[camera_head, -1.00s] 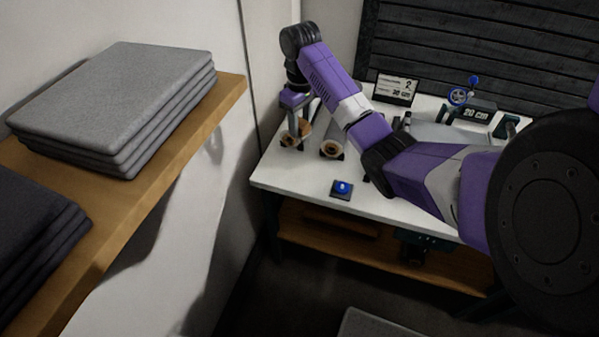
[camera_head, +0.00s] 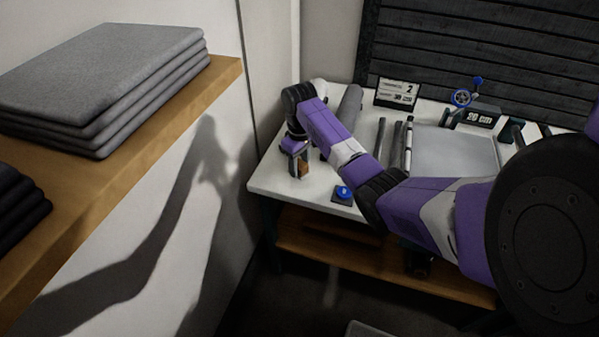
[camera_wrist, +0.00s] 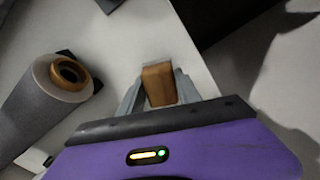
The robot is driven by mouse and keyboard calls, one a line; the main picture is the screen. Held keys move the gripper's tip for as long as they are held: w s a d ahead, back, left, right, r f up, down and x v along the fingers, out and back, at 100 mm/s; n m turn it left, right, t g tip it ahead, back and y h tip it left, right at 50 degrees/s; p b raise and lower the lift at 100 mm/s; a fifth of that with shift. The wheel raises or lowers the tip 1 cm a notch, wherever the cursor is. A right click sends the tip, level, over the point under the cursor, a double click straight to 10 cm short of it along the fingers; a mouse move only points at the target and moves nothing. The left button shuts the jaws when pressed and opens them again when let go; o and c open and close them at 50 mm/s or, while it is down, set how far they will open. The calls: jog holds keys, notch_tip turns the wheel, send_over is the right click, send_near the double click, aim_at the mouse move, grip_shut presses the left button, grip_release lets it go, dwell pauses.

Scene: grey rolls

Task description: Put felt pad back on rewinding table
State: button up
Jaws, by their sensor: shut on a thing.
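My gripper (camera_head: 298,166) is low over the front left corner of the white table (camera_head: 275,187). In the wrist view its fingers (camera_wrist: 158,88) are shut on a small brown, wood-coloured block (camera_wrist: 158,80), which also shows between the fingers in the head view (camera_head: 305,166). I cannot tell whether the block touches the table. A flat grey sheet (camera_head: 455,150) lies on the table to the right. Folded grey felt-like pads (camera_head: 110,70) are stacked on a wooden shelf at left. I cannot tell which of these is the felt pad.
A grey roll (camera_wrist: 38,105) with a brown core lies left of my gripper in the wrist view. Dark bars (camera_head: 397,145) lie beside the sheet. A blue button (camera_head: 343,192) sits near the front edge. A small sign (camera_head: 397,93) and a "20 cm" block (camera_head: 479,118) stand behind.

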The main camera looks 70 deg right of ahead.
aim_at(299, 172)
jog(key=shift+f, duration=1.65)
jog(key=shift+f, duration=0.1)
jog(key=o, duration=1.3)
